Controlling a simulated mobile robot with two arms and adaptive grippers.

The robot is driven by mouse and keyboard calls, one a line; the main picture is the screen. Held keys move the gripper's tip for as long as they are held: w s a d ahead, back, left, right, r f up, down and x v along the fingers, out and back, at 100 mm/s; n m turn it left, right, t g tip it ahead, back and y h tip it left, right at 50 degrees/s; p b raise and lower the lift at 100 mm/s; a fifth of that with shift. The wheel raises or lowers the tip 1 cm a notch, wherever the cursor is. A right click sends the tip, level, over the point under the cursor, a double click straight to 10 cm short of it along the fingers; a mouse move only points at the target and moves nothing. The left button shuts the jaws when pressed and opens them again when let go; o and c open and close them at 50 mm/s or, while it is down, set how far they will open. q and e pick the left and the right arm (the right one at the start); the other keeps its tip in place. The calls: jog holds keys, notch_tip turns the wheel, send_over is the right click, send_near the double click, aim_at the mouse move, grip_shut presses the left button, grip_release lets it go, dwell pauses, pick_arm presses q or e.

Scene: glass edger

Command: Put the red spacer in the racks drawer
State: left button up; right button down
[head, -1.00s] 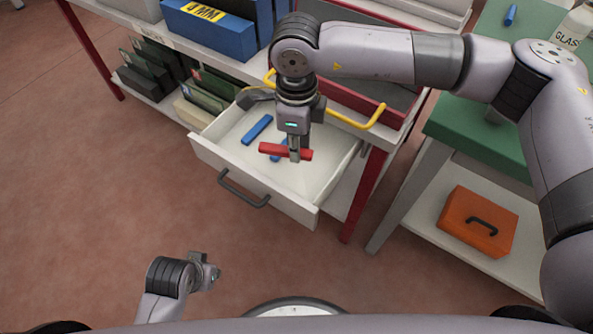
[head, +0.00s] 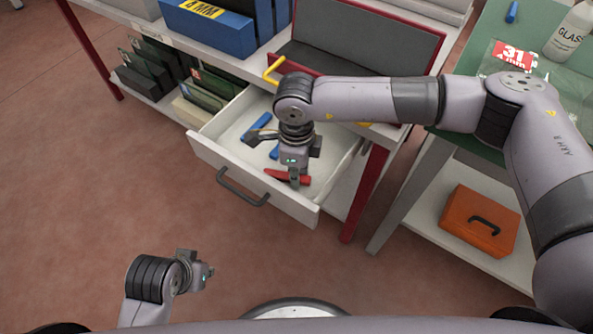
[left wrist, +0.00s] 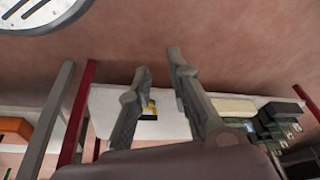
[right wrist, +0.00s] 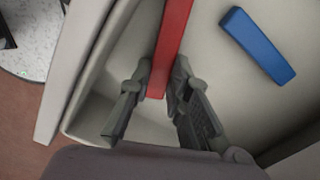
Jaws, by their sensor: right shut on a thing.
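The red spacer (head: 300,179) is a red bar low inside the open white drawer (head: 228,166), near its front right corner. My right gripper (head: 294,183) reaches down into the drawer and is shut on the spacer. In the right wrist view the red spacer (right wrist: 172,45) runs between the fingers of my right gripper (right wrist: 162,80), close above the drawer floor; I cannot tell whether it touches. My left gripper (head: 208,275) hangs over the floor at lower left, away from the drawer. In the left wrist view my left gripper (left wrist: 158,62) has its fingers apart with nothing between them.
Blue spacers (head: 257,127) lie in the drawer; one also shows in the right wrist view (right wrist: 257,45). A yellow handle (head: 272,70) stands above the drawer's back. An orange case (head: 479,220) sits on the shelf at right. The floor at left is clear.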

pick_arm(q)
jog(key=shift+r, duration=0.2)
pick_arm(e)
jog(key=shift+f, duration=0.15)
jog(key=c, duration=1.5)
grip_release()
pick_arm(q)
jog(key=shift+s+r, duration=0.1)
